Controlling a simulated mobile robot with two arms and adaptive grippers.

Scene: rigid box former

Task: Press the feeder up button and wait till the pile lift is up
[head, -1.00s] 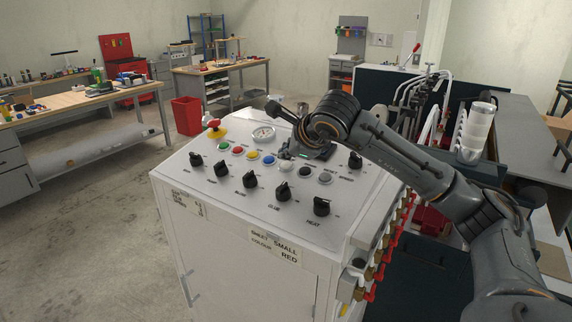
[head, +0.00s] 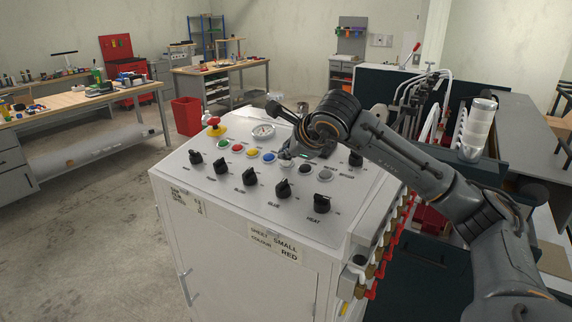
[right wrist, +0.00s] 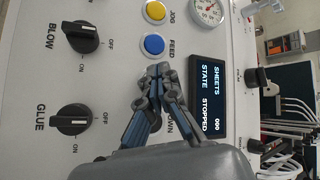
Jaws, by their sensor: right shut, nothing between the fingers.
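The grey control panel (head: 225,188) carries a row of coloured buttons. The yellow button (right wrist: 155,12) is labelled JOG and the blue button (right wrist: 153,45) FEED in the right wrist view. My right gripper (head: 287,155) is shut and empty, with its fingertips (right wrist: 158,72) low over the panel just past the blue button. A white button (head: 285,162) shows partly at the fingertips in the head view. I cannot tell whether they touch it. A partly covered label reads DOWN. The feeder up label is hidden. The display (right wrist: 207,95) reads SHEETS 000, STATE STOPPED. My left gripper is out of view.
Black knobs, including GLUE (right wrist: 72,119) and BLOW (right wrist: 84,38), stand along the panel's near side. A red emergency button (head: 214,122) and a gauge (head: 263,131) are at the far left of the panel. Machine parts with white hoses stand to the right.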

